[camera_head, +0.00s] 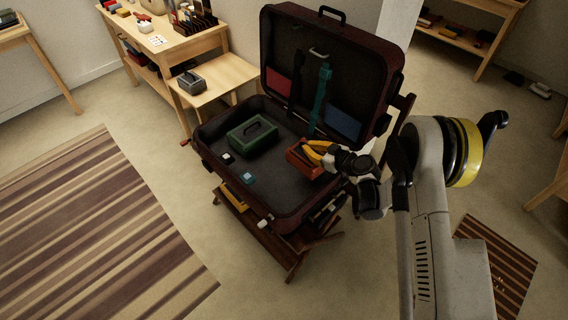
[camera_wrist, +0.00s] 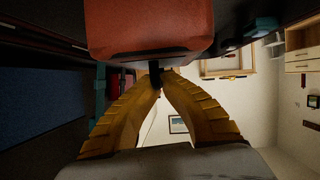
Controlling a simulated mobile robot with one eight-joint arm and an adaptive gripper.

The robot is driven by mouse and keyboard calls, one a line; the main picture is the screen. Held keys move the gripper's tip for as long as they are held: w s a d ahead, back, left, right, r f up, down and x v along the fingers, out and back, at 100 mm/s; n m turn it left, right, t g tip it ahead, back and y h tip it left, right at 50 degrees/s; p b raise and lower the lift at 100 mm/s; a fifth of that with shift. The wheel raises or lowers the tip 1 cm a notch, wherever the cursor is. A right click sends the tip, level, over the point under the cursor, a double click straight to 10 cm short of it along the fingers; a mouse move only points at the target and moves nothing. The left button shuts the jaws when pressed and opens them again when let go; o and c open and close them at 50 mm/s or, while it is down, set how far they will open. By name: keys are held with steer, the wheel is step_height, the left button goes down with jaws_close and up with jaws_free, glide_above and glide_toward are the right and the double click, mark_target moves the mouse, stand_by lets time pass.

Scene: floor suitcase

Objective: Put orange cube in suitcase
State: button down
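The orange cube (camera_head: 303,162) is an orange-red box at the right side of the open suitcase (camera_head: 290,215), over its dark floor. In the wrist view the orange cube (camera_wrist: 150,28) fills the top middle. My gripper (camera_head: 312,152) reaches in from the right with yellow fingers. In the wrist view my gripper (camera_wrist: 160,78) has its fingertips closed together on a dark handle-like part at the cube's edge. Whether the cube rests on the suitcase floor or hangs just above it, I cannot tell.
A green box with a handle (camera_head: 252,137), a small white cube (camera_head: 228,158) and a small teal cube (camera_head: 248,177) lie in the suitcase. Its raised lid (camera_head: 388,60) stands behind. A wooden table (camera_head: 180,45) is at the back left. The suitcase floor's front is clear.

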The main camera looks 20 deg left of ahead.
step_height(320, 180, down, 9)
steer(key=b, duration=0.3)
steer(key=shift+a+f+b, duration=0.1)
steer(key=shift+b, duration=0.2)
steer(key=shift+f, duration=0.1)
steer(key=c, duration=1.6)
jaws_free()
